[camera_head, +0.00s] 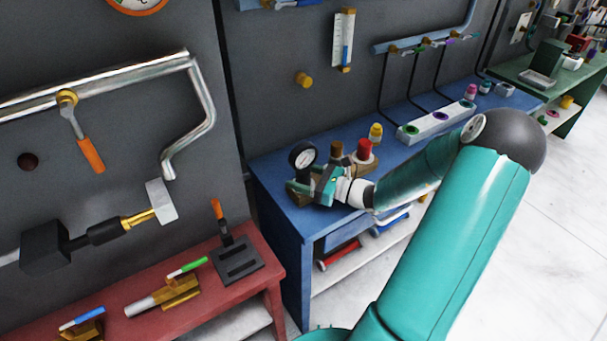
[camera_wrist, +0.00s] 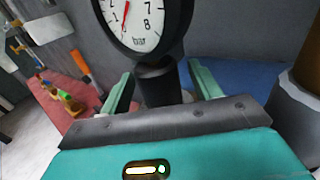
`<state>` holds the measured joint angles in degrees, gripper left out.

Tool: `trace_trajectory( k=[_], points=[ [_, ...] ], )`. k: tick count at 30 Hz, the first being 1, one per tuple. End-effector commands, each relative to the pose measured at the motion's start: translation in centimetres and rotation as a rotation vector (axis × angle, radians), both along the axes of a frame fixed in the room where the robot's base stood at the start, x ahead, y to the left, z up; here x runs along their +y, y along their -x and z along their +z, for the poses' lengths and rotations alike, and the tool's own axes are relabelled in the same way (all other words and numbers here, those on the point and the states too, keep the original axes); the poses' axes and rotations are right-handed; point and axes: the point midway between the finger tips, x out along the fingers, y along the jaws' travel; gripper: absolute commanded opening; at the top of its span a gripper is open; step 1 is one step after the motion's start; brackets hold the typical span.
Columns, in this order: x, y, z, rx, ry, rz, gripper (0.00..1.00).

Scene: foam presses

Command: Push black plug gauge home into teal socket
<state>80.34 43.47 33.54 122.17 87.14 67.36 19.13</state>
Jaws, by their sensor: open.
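The black gauge (camera_head: 302,156), with a round white dial, stands upright at the left end of the blue bench. In the wrist view its dial (camera_wrist: 138,22), marked "bar", fills the top, with a black stem (camera_wrist: 158,82) below. My gripper (camera_wrist: 160,88) is open, its two teal fingers on either side of the stem. Gaps show between the fingers and the stem. In the head view my gripper (camera_head: 322,186) is close beside the gauge's lower part. I cannot make out a teal socket; the stem's lower end is hidden behind my gripper.
The blue bench (camera_head: 272,168) also bears a brown-topped post (camera_head: 337,150), a red-capped piece (camera_head: 365,150), a yellow-topped bottle (camera_head: 376,132) and a white strip with coloured rings (camera_head: 436,121). A red bench (camera_head: 262,275) stands to the left. A grey wall is close behind.

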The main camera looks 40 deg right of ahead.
Motion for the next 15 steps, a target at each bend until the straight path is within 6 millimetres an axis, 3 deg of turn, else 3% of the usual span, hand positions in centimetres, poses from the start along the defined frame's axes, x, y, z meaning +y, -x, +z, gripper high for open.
trace_trajectory(
  k=[2,11,15],
  points=[
    [-0.04,0.02,0.00,0.000,0.000,0.000,0.63],
    [-0.07,0.05,0.00,0.000,0.000,0.000,0.06],
    [-0.07,0.04,0.04,-0.001,0.000,0.000,0.03]
  ],
)
